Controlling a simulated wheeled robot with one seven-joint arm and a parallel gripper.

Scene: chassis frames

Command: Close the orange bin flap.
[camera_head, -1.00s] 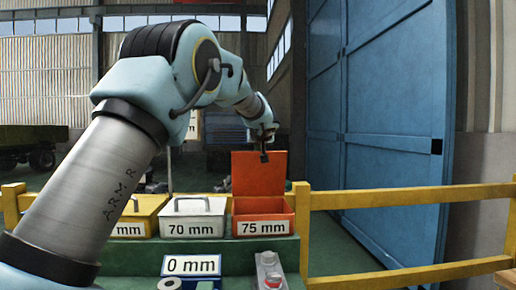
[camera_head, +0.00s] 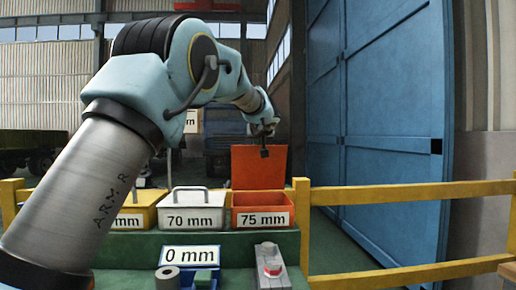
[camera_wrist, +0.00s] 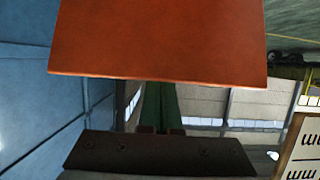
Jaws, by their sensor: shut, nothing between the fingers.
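The orange bin (camera_head: 262,200), with a "75 mm" label, stands at the right end of the row of bins in the head view. Its orange flap (camera_head: 240,168) is open, standing up from the back of the bin. My gripper (camera_head: 264,153) is shut and empty, and in the head view it overlaps the upper middle of the flap. Whether it touches the flap cannot be told. In the wrist view the flap (camera_wrist: 160,35) fills the upper middle, its straight edge crossing just above the dark gripper mount. The fingertips are not clear there.
A lidded white bin (camera_head: 192,209), marked "70 mm", stands left of the orange bin, with a yellow bin (camera_head: 140,212) beyond it. A yellow rail (camera_head: 400,193) runs to the right.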

